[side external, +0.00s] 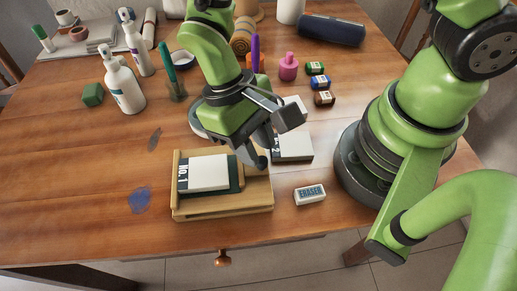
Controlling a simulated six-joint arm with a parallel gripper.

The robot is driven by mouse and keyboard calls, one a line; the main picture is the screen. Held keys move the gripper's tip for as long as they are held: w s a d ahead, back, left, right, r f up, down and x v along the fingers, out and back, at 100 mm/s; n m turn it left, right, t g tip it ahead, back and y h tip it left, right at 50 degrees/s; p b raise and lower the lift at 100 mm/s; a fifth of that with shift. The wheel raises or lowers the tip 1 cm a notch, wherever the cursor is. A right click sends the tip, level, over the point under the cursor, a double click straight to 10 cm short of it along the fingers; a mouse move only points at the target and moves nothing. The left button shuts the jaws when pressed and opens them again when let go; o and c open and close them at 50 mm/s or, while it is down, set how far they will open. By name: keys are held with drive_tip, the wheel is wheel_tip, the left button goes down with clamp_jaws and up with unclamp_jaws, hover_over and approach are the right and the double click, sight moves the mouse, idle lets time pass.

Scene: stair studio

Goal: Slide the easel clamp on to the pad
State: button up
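A wooden easel (222,211) lies low on the table. A white pad with a dark edge marked "No.1" (208,174) lies on it, at its left and middle. A dark green strip shows beside the pad's right end. I cannot make out the clamp as a separate part; it may be the light wooden piece (256,188) at the easel's right end, or be hidden behind my gripper. My gripper (256,163) points down at the easel's back right corner, right of the pad. Its fingers overlap in this view, so whether they are apart or touch anything is unclear.
A second block marked "2" (293,148) stands right behind my gripper. An eraser (310,195) lies right of the easel.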

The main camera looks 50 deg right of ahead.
drive_tip(key=shift+x, duration=1.1)
drive_tip(key=shift+c, duration=0.4)
clamp_jaws()
drive_tip(key=shift+w+a, duration=0.7)
drive_tip(key=shift+w, duration=0.05)
drive_tip(key=shift+o, duration=0.4)
unclamp_jaws()
drive_tip(key=v, duration=1)
drive_tip(key=shift+r, duration=0.1)
